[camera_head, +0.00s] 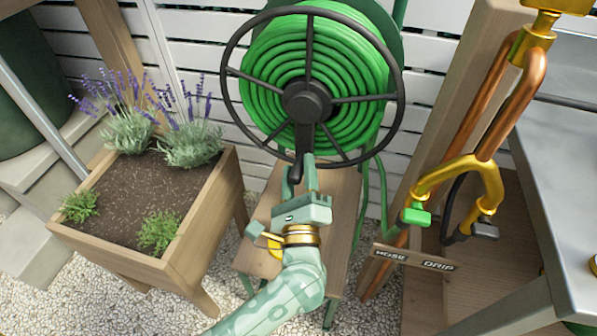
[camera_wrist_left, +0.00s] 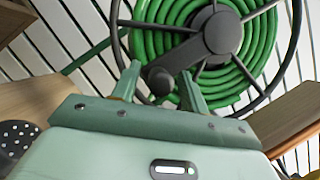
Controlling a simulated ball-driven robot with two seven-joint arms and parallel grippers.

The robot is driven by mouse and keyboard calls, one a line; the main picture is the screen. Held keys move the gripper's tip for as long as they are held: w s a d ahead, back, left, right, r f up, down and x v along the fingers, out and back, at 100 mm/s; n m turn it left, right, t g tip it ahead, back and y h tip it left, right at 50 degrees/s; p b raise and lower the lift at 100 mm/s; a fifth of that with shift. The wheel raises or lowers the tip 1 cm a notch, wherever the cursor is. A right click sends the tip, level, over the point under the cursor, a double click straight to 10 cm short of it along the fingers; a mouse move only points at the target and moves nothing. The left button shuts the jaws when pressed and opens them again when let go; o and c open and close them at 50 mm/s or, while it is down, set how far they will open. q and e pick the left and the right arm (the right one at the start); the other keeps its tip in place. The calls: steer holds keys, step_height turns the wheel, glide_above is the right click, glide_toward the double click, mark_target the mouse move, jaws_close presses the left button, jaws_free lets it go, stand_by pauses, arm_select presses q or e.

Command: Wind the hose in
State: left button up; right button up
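The green hose (camera_head: 262,50) lies in coils on a round reel with a black spoked rim (camera_head: 228,72). A length of it runs down behind the reel's right side. The black crank (camera_head: 300,140) hangs down from the hub. My left gripper (camera_head: 299,168) is at the crank's lower end. In the left wrist view, the gripper's fingers (camera_wrist_left: 160,84) stand apart. The dark crank knob (camera_wrist_left: 157,76) shows between their tips with a gap on both sides, so no grip is visible. The fingers partly hide the handle in the head view. My right gripper is in neither view.
A wooden planter (camera_head: 205,225) with lavender stands left. A wooden bench (camera_head: 340,215) is below the reel. Right are copper pipes (camera_head: 522,95), a brass splitter with a green valve (camera_head: 417,216), and a HOSE/DRIP sign (camera_head: 411,260). A black perforated spray head (camera_wrist_left: 14,136) shows in the wrist view.

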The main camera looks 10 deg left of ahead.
arm_select(q)
steer(key=shift+s+f, duration=0.1)
steer(key=shift+s, duration=0.25)
steer(key=p+v, duration=0.3)
steer(key=v, duration=1.2)
steer(key=shift+s+f, duration=0.15)
steer(key=shift+s, duration=0.15)
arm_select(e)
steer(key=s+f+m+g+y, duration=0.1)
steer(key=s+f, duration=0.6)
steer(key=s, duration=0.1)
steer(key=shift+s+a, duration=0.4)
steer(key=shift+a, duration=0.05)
arm_select(q)
steer(key=shift+d, duration=0.15)
